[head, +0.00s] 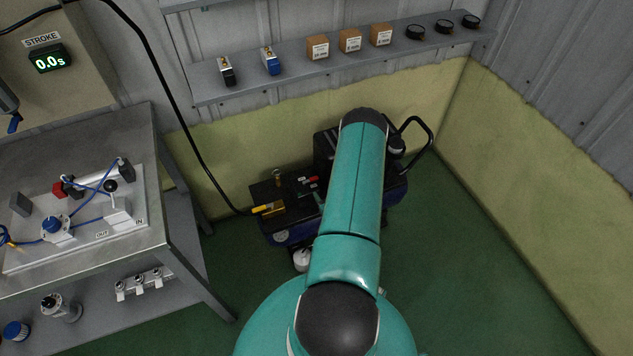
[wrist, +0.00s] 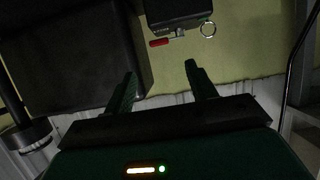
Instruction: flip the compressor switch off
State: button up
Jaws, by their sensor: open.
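The compressor (head: 325,150) is a dark machine low on the green floor by the wall, partly hidden behind my teal arm. Small red parts (head: 308,180) and a yellow-ended hose fitting (head: 262,209) show on its left side. In the wrist view, a black box (wrist: 178,10) at the top carries a red-handled lever (wrist: 159,43) and a metal ring (wrist: 208,29). I cannot tell for sure which part is the switch. My gripper (wrist: 161,83) is open and empty, its fingertips apart from and just below the red lever in that picture. The arm mostly hides it in the head view.
A large dark block (wrist: 105,50) lies close to the left finger in the wrist view. A grey bench (head: 150,238) with a pneumatic panel stands at left. The green floor at right is clear.

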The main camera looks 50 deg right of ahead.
aim_at(314, 178)
jog(key=x, duration=1)
jog(key=shift+c, duration=0.5)
jog(key=c, duration=0.9)
